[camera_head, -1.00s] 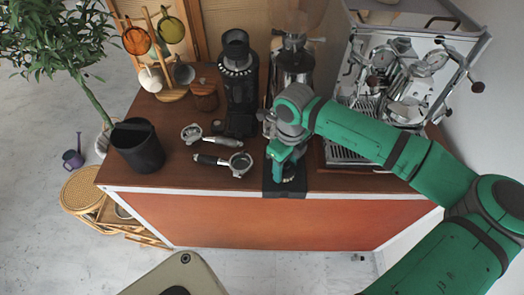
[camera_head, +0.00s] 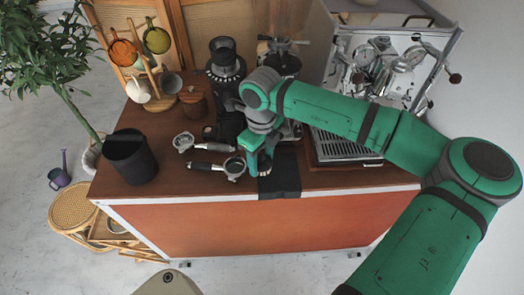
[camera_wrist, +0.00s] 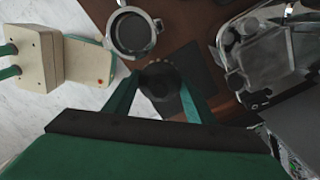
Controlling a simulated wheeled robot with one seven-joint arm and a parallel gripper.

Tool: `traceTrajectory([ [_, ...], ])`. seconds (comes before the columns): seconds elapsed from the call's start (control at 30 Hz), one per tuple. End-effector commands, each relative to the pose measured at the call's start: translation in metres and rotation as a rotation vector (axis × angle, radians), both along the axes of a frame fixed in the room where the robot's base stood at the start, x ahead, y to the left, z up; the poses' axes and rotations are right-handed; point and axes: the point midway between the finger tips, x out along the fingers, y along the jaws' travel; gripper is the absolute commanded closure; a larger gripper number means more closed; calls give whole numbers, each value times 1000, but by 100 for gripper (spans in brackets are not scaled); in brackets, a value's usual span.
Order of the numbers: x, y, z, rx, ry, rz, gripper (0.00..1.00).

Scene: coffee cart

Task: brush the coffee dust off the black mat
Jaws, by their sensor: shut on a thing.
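The black mat (camera_head: 286,181) lies at the counter's front edge and hangs over it; in the wrist view it is the dark sheet (camera_wrist: 201,70). My gripper (camera_head: 261,164) points down at the mat's left part. In the wrist view my gripper (camera_wrist: 158,92) has its fingers on either side of a dark round thing (camera_wrist: 160,78), seemingly the brush, and is shut on it. The brush's bristles are hidden, and I cannot tell whether it touches the mat. No coffee dust can be made out on the mat.
A portafilter (camera_head: 234,168) lies close to the left of my gripper; it also shows in the wrist view (camera_wrist: 132,33). Another portafilter (camera_head: 185,142) lies behind it. The grinder (camera_head: 225,65) stands behind, the espresso machine (camera_head: 345,147) to the right, a black bin (camera_head: 131,160) at left.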

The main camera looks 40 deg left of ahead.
Motion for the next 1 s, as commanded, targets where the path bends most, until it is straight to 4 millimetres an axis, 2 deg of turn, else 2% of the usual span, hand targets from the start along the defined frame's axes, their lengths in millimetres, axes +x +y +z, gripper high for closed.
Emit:
traceTrajectory([
  [0.4, 0, 1, 35, 0, -2, 2, 71],
  [1.0, 0, 0, 38, 0, 0, 1, 71],
])
